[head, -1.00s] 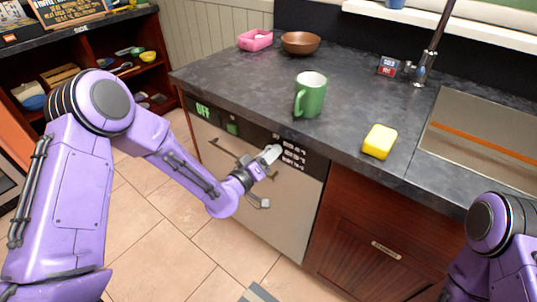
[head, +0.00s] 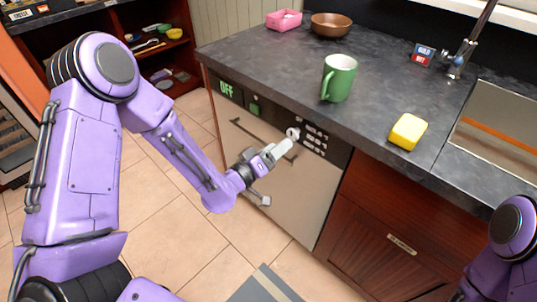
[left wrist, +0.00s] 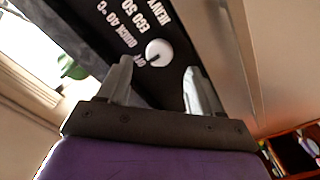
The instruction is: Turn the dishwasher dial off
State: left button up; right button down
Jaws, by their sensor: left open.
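The dishwasher (head: 280,185) has a pale front door and a black control panel along its top. Its display (head: 226,89) reads OFF in green. The dial (head: 293,133) is a round white knob on the panel. It also shows in the left wrist view (left wrist: 158,52), beside labels such as QUICK 40, ECO 50 and HEAVY; a small mark sits at its lower left. My left gripper (head: 277,172) is open and empty just in front of the panel, below the dial. In the left wrist view its fingers (left wrist: 157,72) stand apart, with the dial between and beyond them. My right gripper is out of view.
A door handle (head: 246,131) sticks out below the panel. A wooden drawer front (head: 400,210) is to the right. The floor in front is mostly clear.

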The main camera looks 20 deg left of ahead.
pick_arm(q)
jog(key=v, duration=0.4)
jog(key=shift+s, duration=0.15)
jog(key=s+a+f+n+g+y+p, duration=0.1)
jog(key=s+a+f+g+y, duration=0.25)
jog(key=f, duration=0.35)
jog(key=s+a+f+n+g+y, duration=0.1)
jog(key=s+a+f+g+y, duration=0.25)
jog(key=f, duration=0.45)
jog(key=s+a+f+g+y+p, duration=0.1)
jog(key=s+f+g, duration=0.2)
jog(key=s, duration=0.7)
jog(key=s+a+f+g+y+p, duration=0.1)
jog(key=s+f, duration=0.4)
jog(key=s, duration=0.5)
jog(key=a+g, duration=0.1)
jog(key=g, duration=0.1)
jog(key=shift+g+y, duration=0.3)
jog(key=shift+g, duration=0.1)
jog(key=shift+s+f, duration=0.15)
